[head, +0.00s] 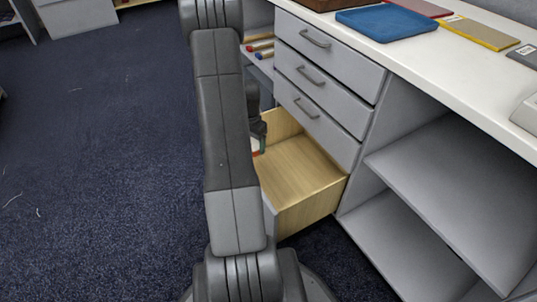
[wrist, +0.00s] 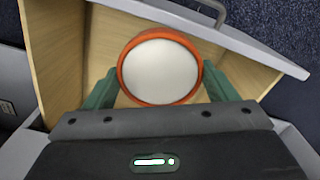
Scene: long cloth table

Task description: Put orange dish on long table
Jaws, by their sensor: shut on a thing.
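The orange dish (wrist: 121,76) is round, with an orange rim and a white inside. In the wrist view it sits between the green fingers of my gripper (wrist: 160,84), which is shut on it. The dish is over or inside an open wooden drawer; I cannot tell whether it touches the drawer floor. In the head view my arm hides most of the dish and gripper, and only a small red and white bit of the dish (head: 256,147) shows at the drawer's left. I cannot make out the long table in either view.
The open bottom drawer (head: 300,172) belongs to a grey cabinet with several closed drawers (head: 325,85). Open shelves (head: 450,180) stand at right. Dark carpet (head: 95,150) is clear at left.

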